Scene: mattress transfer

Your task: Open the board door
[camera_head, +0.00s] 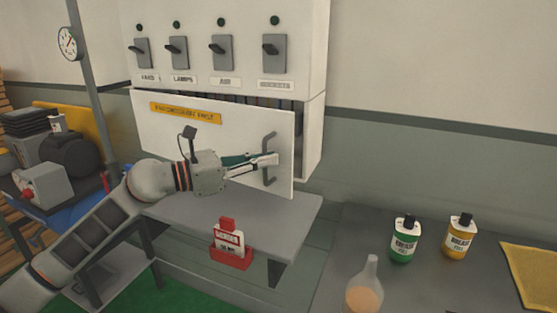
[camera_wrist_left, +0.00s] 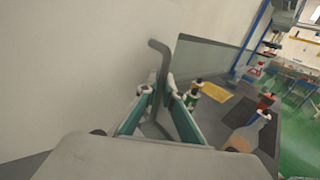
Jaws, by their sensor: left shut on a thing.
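The board door (camera_head: 225,137) is a white panel with a yellow label (camera_head: 185,113). It stands slightly ajar, with a dark gap along its top and right side below the switch box. A grey bar handle (camera_head: 269,150) is fixed near the door's right edge. My left gripper (camera_head: 274,160) reaches in from the left and is shut on the handle. In the left wrist view the handle (camera_wrist_left: 158,48) passes between the two fingers (camera_wrist_left: 160,90), with the white door (camera_wrist_left: 75,70) on the left. My right gripper is not in view.
Above the door is a box with several switches (camera_head: 221,51). On the right counter (camera_head: 420,285) stand a green bottle (camera_head: 404,240), a yellow bottle (camera_head: 458,238) and a flask (camera_head: 364,290).

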